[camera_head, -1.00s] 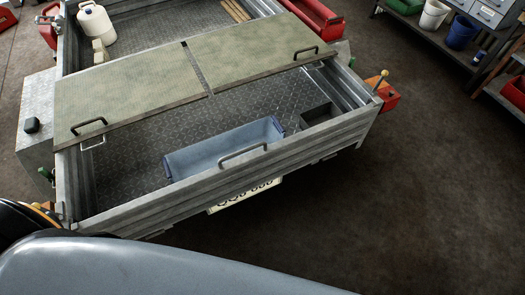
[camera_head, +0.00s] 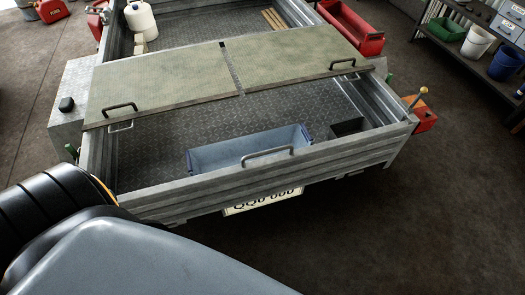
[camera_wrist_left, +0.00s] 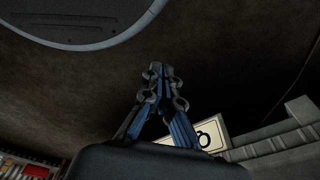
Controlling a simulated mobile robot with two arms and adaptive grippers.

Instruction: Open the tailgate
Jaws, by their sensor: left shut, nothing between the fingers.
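The tailgate (camera_head: 340,163) is the ribbed grey metal rear wall of the trailer. It stands upright, with a bar handle (camera_head: 267,155) at the middle of its top edge. In the head view my arm covers the lower left and hides the gripper. My right gripper is not in view.
Inside the trailer bed stands a blue-grey bin (camera_head: 225,153) close behind the tailgate. Two greenish lid panels (camera_head: 160,82) lie across the trailer. A red box with a knobbed lever (camera_head: 424,110) sits at the right corner. The floor (camera_head: 400,230) behind the trailer is clear.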

